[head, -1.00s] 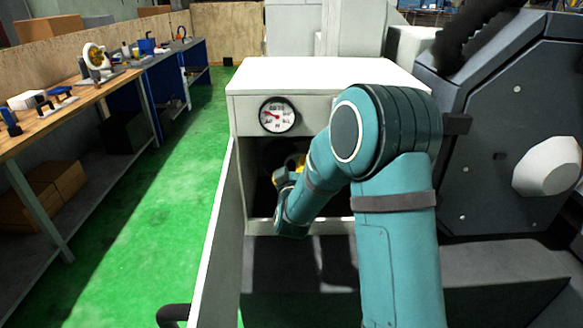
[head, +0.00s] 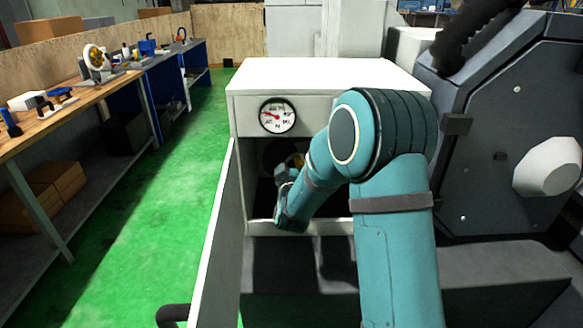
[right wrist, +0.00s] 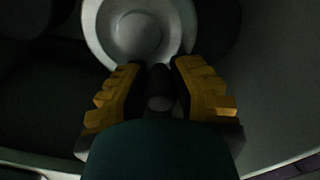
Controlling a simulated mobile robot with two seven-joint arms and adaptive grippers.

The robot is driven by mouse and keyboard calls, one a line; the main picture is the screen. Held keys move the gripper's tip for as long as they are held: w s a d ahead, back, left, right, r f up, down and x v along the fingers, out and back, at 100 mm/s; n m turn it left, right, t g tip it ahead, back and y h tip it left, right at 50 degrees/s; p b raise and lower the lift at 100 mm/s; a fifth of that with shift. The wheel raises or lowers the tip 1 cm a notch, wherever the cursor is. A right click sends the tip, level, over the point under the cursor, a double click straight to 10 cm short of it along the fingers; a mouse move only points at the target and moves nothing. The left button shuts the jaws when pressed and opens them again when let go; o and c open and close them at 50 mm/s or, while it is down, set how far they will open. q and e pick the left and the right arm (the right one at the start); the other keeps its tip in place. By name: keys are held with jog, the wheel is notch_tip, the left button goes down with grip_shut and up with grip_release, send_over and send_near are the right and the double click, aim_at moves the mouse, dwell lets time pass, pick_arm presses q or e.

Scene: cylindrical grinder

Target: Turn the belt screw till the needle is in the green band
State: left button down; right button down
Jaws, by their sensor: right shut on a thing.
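The round dial gauge (head: 277,116) is on the front of the white cabinet, above its opening. Its red needle points left and slightly up; the band colours are too small to read. My right gripper (head: 297,160) reaches into the dark opening, mostly hidden by my wrist. In the right wrist view, its yellow-and-black fingers (right wrist: 158,70) are on either side of a dark, stubby belt screw (right wrist: 160,88), shut on it. A pale round pulley (right wrist: 138,35) is just beyond the fingertips. My left gripper is not in view.
The white cabinet (head: 320,75) has an open door panel (head: 217,235) along its left side. A dark machine housing (head: 510,130) stands close on the right. A workbench (head: 75,100) with tools is at the left, with clear green floor (head: 150,230) between.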

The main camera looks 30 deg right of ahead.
jog(key=shift+s+d+m+b, duration=0.1)
jog(key=shift+d+m+b, duration=0.05)
jog(key=shift+m+b, duration=0.2)
jog(key=shift+s+d+r+m+b, duration=0.15)
jog(key=shift+d+m+b, duration=0.15)
jog(key=shift+m+b, duration=0.75)
jog(key=shift+s+d+r+m, duration=0.1)
jog(key=shift+d+m, duration=0.05)
jog(key=shift+m, duration=0.6)
jog(key=shift+s+d+r+m, duration=0.15)
jog(key=shift+d+m, duration=0.05)
jog(key=shift+m, duration=0.6)
jog(key=shift+s+d+r+m, duration=0.1)
jog(key=shift+d+m, duration=0.05)
jog(key=shift+m, duration=0.6)
jog(key=c, duration=0.8)
grip_release()
jog(key=shift+d, duration=0.1)
jog(key=shift+o, duration=0.2)
